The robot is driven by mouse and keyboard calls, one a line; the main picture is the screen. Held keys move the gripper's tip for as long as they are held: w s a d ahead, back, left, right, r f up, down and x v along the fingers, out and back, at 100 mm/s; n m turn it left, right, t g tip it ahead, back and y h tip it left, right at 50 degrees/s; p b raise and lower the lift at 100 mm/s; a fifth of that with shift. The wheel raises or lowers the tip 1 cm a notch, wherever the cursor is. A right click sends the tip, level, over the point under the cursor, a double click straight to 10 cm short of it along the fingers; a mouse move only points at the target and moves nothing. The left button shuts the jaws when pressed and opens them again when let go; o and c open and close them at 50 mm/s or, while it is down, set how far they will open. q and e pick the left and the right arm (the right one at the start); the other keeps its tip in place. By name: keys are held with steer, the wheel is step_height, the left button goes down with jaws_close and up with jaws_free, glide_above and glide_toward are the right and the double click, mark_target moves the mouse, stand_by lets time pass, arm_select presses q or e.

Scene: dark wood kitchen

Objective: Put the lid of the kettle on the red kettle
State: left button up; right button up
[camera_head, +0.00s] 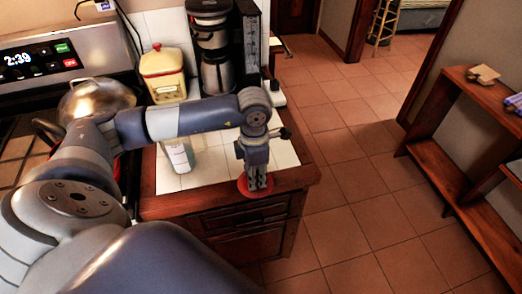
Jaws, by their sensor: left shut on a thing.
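My left gripper (258,185) points down over the front right corner of the tiled counter (205,178). It is shut on a round red lid (245,191), whose rim shows around the fingertips. I cannot tell whether the lid touches the counter. On the stove at the left, a dark and red curved part (45,128) shows behind my left arm; it may belong to the red kettle, which is mostly hidden. My right gripper is not in view.
A silver pot (95,98) sits on the stove. A yellow canister (163,76) with a red lid and a coffee maker (212,45) stand at the back of the counter. A clear bottle (179,156) stands under my forearm. A wooden shelf (450,175) is at the right, across open floor.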

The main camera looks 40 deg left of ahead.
mark_target(249, 192)
arm_select(q)
steer(key=s, duration=0.2)
steer(key=s+d, duration=0.2)
steer(key=s, duration=0.1)
steer(key=shift+s+r, duration=0.3)
steer(key=shift+s, duration=0.05)
steer(key=shift+d, duration=0.1)
